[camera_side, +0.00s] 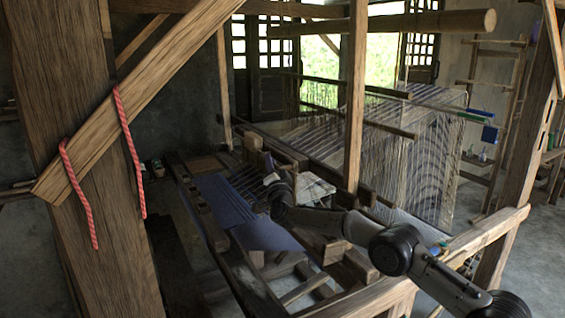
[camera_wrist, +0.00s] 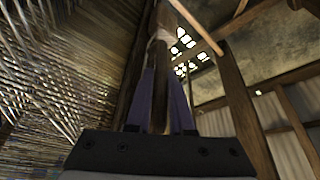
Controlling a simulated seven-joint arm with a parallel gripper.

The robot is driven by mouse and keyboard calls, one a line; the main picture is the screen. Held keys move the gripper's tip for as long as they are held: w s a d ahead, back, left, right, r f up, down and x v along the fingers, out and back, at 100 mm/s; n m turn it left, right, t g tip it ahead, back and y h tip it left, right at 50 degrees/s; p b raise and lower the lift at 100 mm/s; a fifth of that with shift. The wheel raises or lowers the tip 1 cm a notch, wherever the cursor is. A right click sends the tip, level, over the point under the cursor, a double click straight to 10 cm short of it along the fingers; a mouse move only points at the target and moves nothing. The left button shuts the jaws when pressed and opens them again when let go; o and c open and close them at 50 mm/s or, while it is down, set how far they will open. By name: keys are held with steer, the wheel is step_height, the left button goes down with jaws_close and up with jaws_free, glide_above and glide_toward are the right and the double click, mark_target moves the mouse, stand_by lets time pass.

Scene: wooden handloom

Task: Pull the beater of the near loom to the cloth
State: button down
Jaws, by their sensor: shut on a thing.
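The near loom (camera_side: 215,240) is a low wooden frame left of centre in the side view. Dark blue cloth (camera_side: 222,196) lies across it, with another flap hanging at its front. My gripper (camera_side: 271,180) is small there, just beyond the cloth's right edge. Its fingertips and the beater cannot be told apart at that size. In the wrist view my gripper (camera_wrist: 163,80) has its two purple-blue fingers on either side of a wooden bar (camera_wrist: 159,112), which I take to be the beater. The fingers are shut on it. The bar runs up and away between them.
An upright post (camera_side: 355,100) stands just behind my arm. Pale warp threads (camera_side: 400,150) stretch behind it, and many threads (camera_wrist: 60,80) fill the wrist view's left. A thick post with a red-and-white cord (camera_side: 128,140) blocks the left foreground. A wooden rail (camera_side: 480,235) lies right.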

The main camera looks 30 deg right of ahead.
steer(key=shift+a+r, duration=0.2)
steer(key=shift+a, duration=1.6)
steer(key=c, duration=0.8)
jaws_free()
steer(key=shift+s, duration=0.15)
steer(key=v, duration=1.3)
steer(key=shift+s+f, duration=0.2)
steer(key=shift+s, duration=0.1)
